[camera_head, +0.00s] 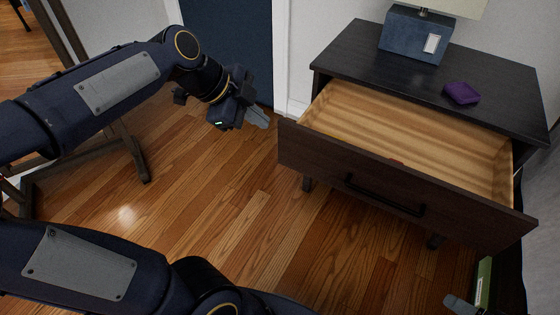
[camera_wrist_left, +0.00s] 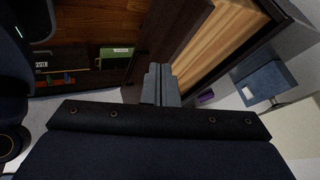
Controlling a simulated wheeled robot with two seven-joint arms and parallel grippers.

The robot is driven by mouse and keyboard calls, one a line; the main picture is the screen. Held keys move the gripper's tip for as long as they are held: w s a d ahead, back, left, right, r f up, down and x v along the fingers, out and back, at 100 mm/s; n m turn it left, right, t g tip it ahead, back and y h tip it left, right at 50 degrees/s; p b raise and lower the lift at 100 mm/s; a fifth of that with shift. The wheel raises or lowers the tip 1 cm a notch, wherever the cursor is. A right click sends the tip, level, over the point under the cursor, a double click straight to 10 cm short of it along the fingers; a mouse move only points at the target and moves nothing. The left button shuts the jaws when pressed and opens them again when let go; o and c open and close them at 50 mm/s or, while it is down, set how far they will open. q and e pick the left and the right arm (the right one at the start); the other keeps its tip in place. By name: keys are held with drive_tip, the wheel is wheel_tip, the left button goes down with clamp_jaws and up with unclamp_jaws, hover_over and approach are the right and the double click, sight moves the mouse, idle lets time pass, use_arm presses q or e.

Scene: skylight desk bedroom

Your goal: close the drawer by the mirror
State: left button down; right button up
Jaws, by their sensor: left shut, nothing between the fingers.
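The drawer (camera_head: 400,205) of the dark nightstand (camera_head: 350,50) stands pulled well out, with its pale wooden inside showing and a black bar handle (camera_head: 385,196) on its front. A small reddish thing barely shows behind the front panel. My left gripper (camera_head: 260,118) is shut and empty, just left of the drawer's left front corner. In the left wrist view its fingers (camera_wrist_left: 160,84) appear in front of the dark drawer panel (camera_wrist_left: 165,45); I cannot tell whether they touch. A grey tip at the lower right edge seems to be my right gripper (camera_head: 457,304), mostly cut off.
A lamp with a blue-grey base (camera_head: 415,35) and a purple object (camera_head: 461,93) stand on the nightstand top. A wooden frame stand (camera_head: 130,145) is at the left; no mirror glass is clear. A green item (camera_head: 483,280) is at the lower right. Wooden floor before the drawer is open.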

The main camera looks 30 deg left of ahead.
use_arm(q)
drive_tip(key=f+m, duration=0.1)
drive_tip(key=f, duration=0.1)
drive_tip(key=b, duration=0.5)
approach(302, 138)
drive_tip(key=x, duration=0.4)
drive_tip(key=shift+s+d+f, duration=0.2)
drive_tip(key=shift+f, duration=0.2)
drive_tip(key=shift+w, duration=0.35)
use_arm(e)
wheel_tip(302, 138, down, 6)
drive_tip(key=shift+s+a+f, duration=0.15)
drive_tip(key=shift+s+f, duration=0.1)
drive_tip(key=shift+s, duration=0.05)
use_arm(q)
drive_tip(key=shift+w, duration=0.1)
